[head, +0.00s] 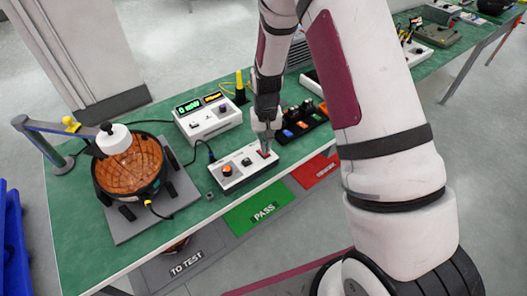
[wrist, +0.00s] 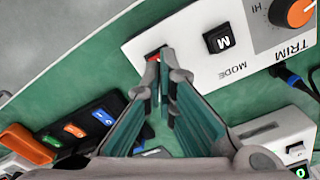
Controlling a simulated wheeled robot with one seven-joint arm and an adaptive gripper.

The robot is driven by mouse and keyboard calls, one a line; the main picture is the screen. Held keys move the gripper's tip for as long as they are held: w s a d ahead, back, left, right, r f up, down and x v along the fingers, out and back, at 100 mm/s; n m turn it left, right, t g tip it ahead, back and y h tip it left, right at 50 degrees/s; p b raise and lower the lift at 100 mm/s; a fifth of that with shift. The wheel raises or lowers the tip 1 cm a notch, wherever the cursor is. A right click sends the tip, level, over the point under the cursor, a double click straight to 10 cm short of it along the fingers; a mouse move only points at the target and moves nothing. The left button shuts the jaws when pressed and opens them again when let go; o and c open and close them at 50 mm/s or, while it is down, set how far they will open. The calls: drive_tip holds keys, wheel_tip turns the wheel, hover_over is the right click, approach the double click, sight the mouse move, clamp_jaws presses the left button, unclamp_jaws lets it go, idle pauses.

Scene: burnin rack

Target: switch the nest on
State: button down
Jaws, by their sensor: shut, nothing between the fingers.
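A white control box (head: 232,184) stands at the table's front edge, with an orange TRIM knob (wrist: 295,12) and a black MODE button (wrist: 222,38). A red switch (wrist: 153,54) sits at its end nearest my gripper, partly hidden by the fingertips. My gripper (wrist: 164,72) is shut and empty, pointing down with its tips at or just above the switch; contact cannot be told. It also shows in the head view (head: 266,148). The round nest (head: 128,178), with an orange-brown inside, stands on a grey plate at the left. A white-and-black capped part sits over it.
A white meter box (head: 208,122) with lit green and amber displays stands behind the control box. A black tray (head: 303,124) with coloured pieces lies right of my gripper. Green PASS (head: 262,210) and red REWORK areas lie in front. A cable runs from the control box.

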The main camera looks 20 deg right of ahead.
drive_tip(key=shift+f+b, duration=0.45)
drive_tip(key=shift+f, duration=0.7)
idle(0.7)
drive_tip(key=shift+r, duration=0.15)
drive_tip(key=shift+r+p, duration=1.25)
drive_tip(key=shift+r, duration=2.15)
